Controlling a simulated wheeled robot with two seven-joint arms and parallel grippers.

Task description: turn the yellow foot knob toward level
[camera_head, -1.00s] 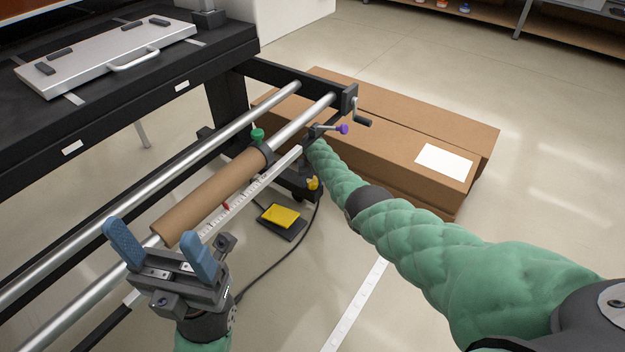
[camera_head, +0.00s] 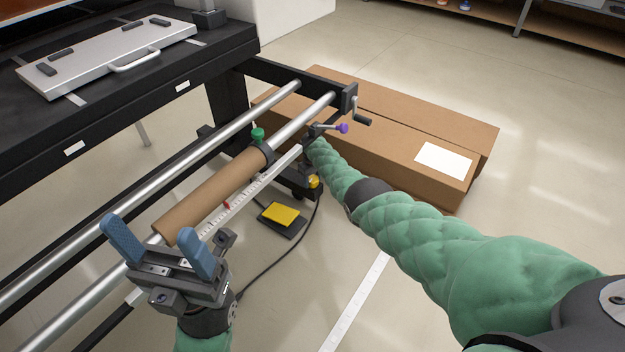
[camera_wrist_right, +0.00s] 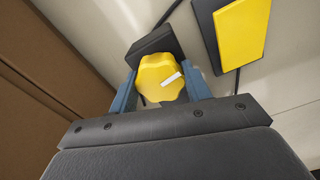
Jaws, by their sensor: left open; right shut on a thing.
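The yellow foot knob (camera_wrist_right: 160,80) is a lobed knob with a white mark on its face, seen in the right wrist view. It also shows small in the head view (camera_head: 314,181), low at the end of the machine's frame. My right gripper (camera_wrist_right: 160,88) is shut on the knob, with a blue finger on each side. In the head view the right gripper is hidden behind the frame end and its own arm. My left gripper (camera_head: 158,242) is open and empty, with blue fingers pointing up, near the front end of the brown cardboard tube (camera_head: 210,195).
Two steel rails (camera_head: 190,145) run along the machine. A purple-knobbed lever (camera_head: 341,128) and a crank (camera_head: 360,118) sit at its far end. A yellow pedal (camera_head: 281,214) lies on the floor. Long cardboard boxes (camera_head: 400,130) lie beyond my right arm.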

